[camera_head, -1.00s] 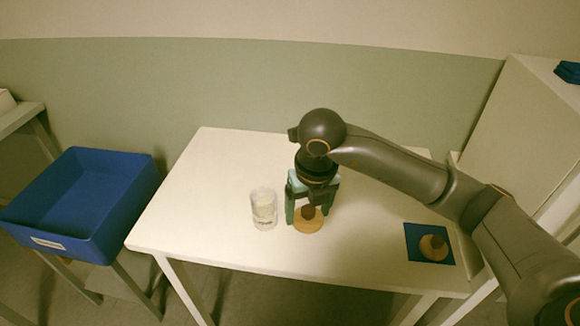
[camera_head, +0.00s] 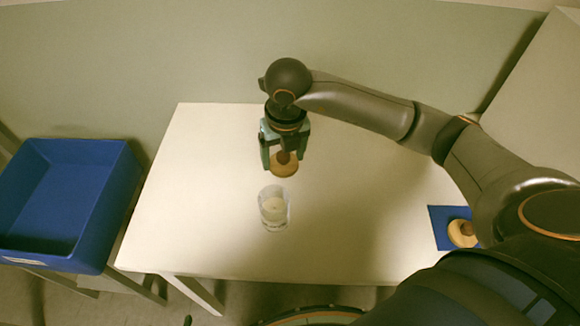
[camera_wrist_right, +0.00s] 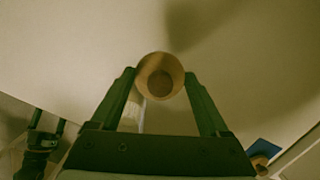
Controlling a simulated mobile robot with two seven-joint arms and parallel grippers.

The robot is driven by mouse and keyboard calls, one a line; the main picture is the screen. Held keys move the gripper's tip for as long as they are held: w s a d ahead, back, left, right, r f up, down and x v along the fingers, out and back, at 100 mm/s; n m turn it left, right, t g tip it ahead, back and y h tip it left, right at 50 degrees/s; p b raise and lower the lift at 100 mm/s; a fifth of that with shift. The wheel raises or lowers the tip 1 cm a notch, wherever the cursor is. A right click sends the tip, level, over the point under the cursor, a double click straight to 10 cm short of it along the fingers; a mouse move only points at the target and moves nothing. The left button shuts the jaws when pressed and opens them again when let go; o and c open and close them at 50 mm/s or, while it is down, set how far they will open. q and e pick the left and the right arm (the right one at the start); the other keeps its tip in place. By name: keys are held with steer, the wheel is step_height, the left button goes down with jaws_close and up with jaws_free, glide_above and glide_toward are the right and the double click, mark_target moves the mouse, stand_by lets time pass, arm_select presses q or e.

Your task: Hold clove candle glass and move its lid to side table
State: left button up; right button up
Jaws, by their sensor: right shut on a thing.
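My right gripper (camera_head: 284,165) is shut on the knob of a round wooden lid (camera_head: 284,170) and holds it beyond the candle glass (camera_head: 274,210), apart from it. In the right wrist view the lid (camera_wrist_right: 160,76) sits between the fingertips of my right gripper (camera_wrist_right: 160,80). The clear glass with pale wax stands upright and uncovered on the white table (camera_head: 200,200); its label is too small to read. My left gripper (camera_wrist_right: 48,121) shows small at the lower left of the right wrist view, its fingers apart and empty.
A second wooden lid (camera_head: 462,233) lies on a blue mat (camera_head: 441,218) at the table's right edge. A blue bin (camera_head: 65,200) stands left of the table. The table around the glass is clear.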

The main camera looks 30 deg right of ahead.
mark_target(285, 158)
steer(key=shift+f, duration=3.3)
steer(key=o, duration=1.4)
steer(key=shift+r, duration=0.15)
steer(key=r, duration=0.3)
steer(key=s+r, duration=0.1)
steer(key=r, duration=0.7)
steer(key=shift+s+a, duration=0.1)
steer(key=shift+s, duration=0.2)
steer(key=shift+s+r, duration=0.1)
steer(key=shift+r, duration=0.35)
